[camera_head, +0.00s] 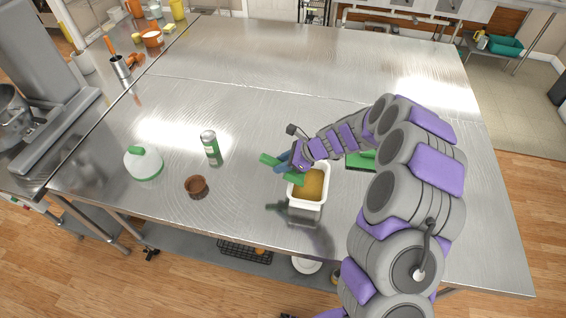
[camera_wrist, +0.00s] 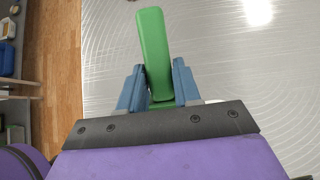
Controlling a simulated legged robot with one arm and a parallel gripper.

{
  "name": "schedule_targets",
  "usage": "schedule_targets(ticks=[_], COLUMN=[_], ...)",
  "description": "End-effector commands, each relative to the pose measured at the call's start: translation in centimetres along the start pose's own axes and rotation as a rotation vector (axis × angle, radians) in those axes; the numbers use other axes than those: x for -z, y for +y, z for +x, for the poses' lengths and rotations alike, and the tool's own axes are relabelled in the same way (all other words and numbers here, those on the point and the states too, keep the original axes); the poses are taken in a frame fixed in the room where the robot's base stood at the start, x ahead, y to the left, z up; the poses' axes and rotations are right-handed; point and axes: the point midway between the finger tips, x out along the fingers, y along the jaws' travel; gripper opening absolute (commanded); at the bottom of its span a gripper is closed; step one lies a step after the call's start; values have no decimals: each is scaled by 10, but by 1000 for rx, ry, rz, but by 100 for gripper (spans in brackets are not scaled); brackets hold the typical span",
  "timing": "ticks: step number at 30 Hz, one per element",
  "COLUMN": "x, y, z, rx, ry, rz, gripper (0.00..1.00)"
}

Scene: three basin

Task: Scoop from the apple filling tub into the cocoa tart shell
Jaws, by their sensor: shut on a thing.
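The white tub (camera_head: 295,190) of golden apple filling (camera_head: 313,183) stands near the front edge of the steel table. The small brown cocoa tart shell (camera_head: 196,185) sits on the table to the left of the tub, apart from it. My gripper (camera_head: 284,166) is at the back left rim of the tub, shut on a green tool (camera_head: 268,159). In the wrist view the blue fingers of my gripper (camera_wrist: 157,88) clamp both sides of the green tool (camera_wrist: 154,45). The tool's working end cannot be made out, nor whether it touches the filling.
A green-and-white can (camera_head: 210,144) stands behind the tart shell. A white dome-shaped item with a green top (camera_head: 143,164) is at the left. A green flat item (camera_head: 358,161) lies right of the tub, partly behind my arm. The table's back half is clear.

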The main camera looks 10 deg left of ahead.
Motion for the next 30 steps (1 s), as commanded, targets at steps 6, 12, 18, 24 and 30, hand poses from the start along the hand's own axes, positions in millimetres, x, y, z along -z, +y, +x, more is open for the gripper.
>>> schedule_targets(ticks=[6,12,18,24,30], x=[17,30,42,52,64], y=[-1,-1,-1,-2,-1], z=[8,11,20,12,-2], rx=[3,1,2,1,-1], ry=[-63,-127,-185,-206,-208], rz=[0,1,0,0,0], gripper=[0,0,0,0,0])
